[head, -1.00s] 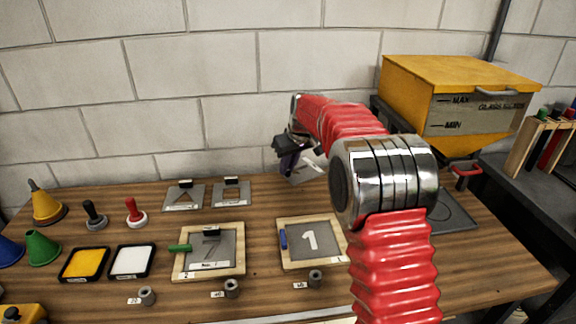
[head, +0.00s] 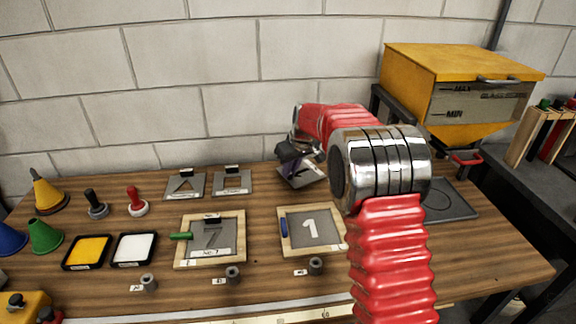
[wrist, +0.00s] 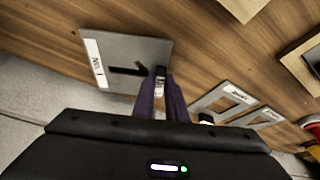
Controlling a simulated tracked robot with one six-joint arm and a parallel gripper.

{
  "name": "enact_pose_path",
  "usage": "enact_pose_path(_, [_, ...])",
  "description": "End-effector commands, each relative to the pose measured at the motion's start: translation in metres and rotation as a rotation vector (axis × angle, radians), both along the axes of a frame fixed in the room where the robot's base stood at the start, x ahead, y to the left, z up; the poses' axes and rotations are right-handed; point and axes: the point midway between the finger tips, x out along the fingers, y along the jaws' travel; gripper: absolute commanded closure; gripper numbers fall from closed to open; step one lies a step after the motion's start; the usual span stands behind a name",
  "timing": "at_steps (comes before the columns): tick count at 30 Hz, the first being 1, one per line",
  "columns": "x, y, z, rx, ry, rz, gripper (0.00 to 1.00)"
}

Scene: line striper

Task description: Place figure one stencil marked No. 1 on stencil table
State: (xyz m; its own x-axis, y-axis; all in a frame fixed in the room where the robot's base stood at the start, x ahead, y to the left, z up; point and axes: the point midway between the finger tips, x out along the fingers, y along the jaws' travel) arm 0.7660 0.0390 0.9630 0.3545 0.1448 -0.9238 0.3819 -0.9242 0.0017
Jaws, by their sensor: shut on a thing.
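The figure one stencil (wrist: 140,50) is a grey metal plate with a cut-out 1 and a white label reading No. 1, clear in the wrist view. My gripper (wrist: 161,84) is shut on the small handle at its edge. In the head view the stencil (head: 303,178) is partly hidden beneath my gripper (head: 287,158), close over the back of the wooden table (head: 150,278). I cannot tell whether the plate touches the wood. A triangle stencil (head: 174,189) and a square stencil (head: 232,190) lie flat to its left.
In front are a wooden frame (head: 240,254) around a 7 plate and another frame (head: 283,213) around a white 1. Cones, stamps and ink pads stand at left. The yellow hopper (head: 440,58) is at back right, and the block wall is close behind.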

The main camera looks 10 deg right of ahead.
Motion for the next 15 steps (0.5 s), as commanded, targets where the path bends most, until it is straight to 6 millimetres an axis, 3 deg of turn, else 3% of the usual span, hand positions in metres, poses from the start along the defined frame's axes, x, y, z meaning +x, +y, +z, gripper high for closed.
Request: enact_pose_path(15, [-0.0001, -0.0008, -0.0080, 0.000, 0.000, 0.000, 1.00])
